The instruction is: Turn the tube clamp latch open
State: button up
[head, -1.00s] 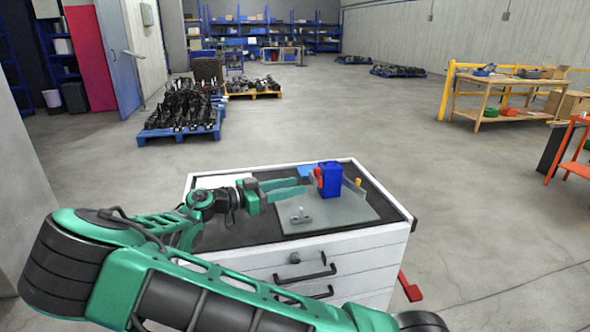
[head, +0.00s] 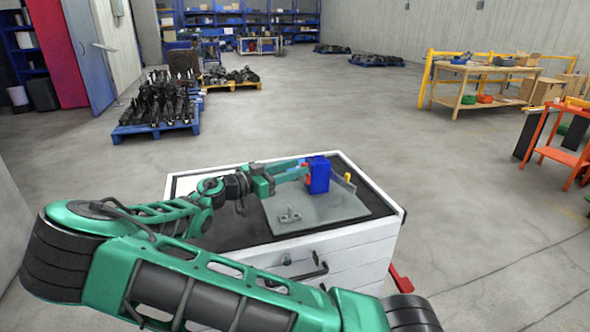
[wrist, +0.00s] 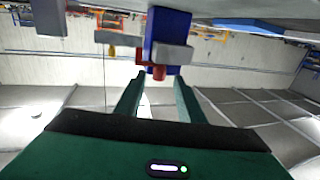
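A blue block-shaped clamp body (head: 319,176) stands upright on a grey plate (head: 340,206) on top of the cabinet. A small red part, apparently the latch (head: 306,175), sits on its left side. In the wrist view the red latch (wrist: 158,72) shows in front of the blue body (wrist: 166,28), beside a grey block. My gripper (wrist: 159,85) is open, its two green fingers apart with the red latch near the tips, roughly between them in the picture. Contact cannot be told. In the head view my gripper (head: 301,170) reaches the block from the left.
A small grey fitting (head: 289,215) lies on the plate's front part. A yellow part (head: 348,177) stands right of the blue block. The white drawer cabinet (head: 340,262) has a dark top. Pallets and workbenches stand far off on open floor.

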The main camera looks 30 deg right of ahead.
jog(key=shift+d, duration=0.65)
grip_shut()
jog(key=shift+w+g, duration=0.1)
jog(key=shift+g, duration=0.2)
jog(key=shift+w+d+m+g+y, duration=0.1)
jog(key=shift+w+m+g+y, duration=0.3)
jog(key=shift+m+g, duration=0.95)
jog(key=shift+w+d+m+g+y, duration=0.15)
jog(key=shift+m+g+y, duration=0.6)
jog(key=shift+g, duration=0.9)
jog(key=shift+w+a+m+g+y, duration=0.1)
jog(key=shift+w+m+g+y, duration=0.2)
jog(key=shift+m+g, duration=1.1)
jog(key=shift+g+y, duration=0.45)
jog(key=shift+g, duration=0.15)
jog(key=shift+r, duration=0.1)
